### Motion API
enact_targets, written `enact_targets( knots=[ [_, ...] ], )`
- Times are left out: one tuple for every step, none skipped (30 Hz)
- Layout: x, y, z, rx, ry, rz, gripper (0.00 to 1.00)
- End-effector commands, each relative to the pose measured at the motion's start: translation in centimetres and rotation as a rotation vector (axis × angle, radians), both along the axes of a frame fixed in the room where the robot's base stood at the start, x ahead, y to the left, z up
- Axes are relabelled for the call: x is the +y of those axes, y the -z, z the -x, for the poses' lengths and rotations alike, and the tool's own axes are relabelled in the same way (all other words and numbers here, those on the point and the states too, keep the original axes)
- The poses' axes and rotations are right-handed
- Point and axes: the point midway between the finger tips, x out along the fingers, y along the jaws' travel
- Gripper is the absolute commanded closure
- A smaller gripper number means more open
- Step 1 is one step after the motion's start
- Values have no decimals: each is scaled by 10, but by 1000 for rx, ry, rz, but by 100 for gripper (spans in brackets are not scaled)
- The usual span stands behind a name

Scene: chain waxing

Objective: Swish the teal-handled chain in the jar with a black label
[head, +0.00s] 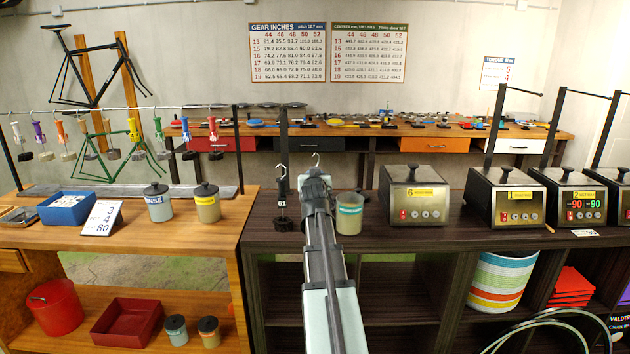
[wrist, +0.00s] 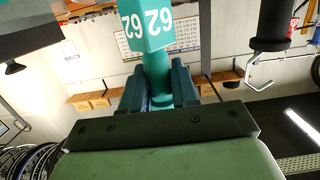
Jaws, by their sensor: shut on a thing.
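My gripper (head: 316,178) is shut on a teal handle marked 62; the handle (wrist: 150,28) shows between the fingers (wrist: 168,90) in the wrist view. In the head view a metal hook (head: 317,158) stands above my gripper. My arm hides the handle there, and I see no chain below it. A lidded grey jar (head: 158,213) with a dark label reading RINSE stands on the left wooden bench; I cannot tell whether the label is truly black. An open jar (head: 349,225) with a teal label stands just right of my gripper.
A lidded jar with a yellow label (head: 207,212) stands on the left bench near a blue tray (head: 68,210). Waxing pots (head: 415,200) line the dark bench at right. Several coloured handles hang from the left rail (head: 100,108).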

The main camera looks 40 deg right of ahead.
Motion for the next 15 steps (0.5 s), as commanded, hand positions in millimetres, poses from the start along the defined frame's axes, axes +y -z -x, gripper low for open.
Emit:
enact_targets(
  knots=[
    [1,6,1,1,0,0,100],
    [1,10,1,1,0,-1,100],
    [1,16,1,2,0,-2,100],
    [1,20,1,1,0,-2,100],
    [1,23,1,0,0,-1,100],
    [1,27,1,1,0,-1,100],
    [0,29,1,0,0,0,100],
    [0,29,0,0,0,0,100],
    [0,28,0,-1,0,1,100],
    [0,25,0,-1,0,1,100],
    [0,22,0,-3,0,1,100],
    [0,17,0,-4,0,2,100],
    [0,14,0,-4,0,1,100],
    [0,10,0,-4,0,1,100],
    [-1,5,0,-3,0,1,100]
  ],
)
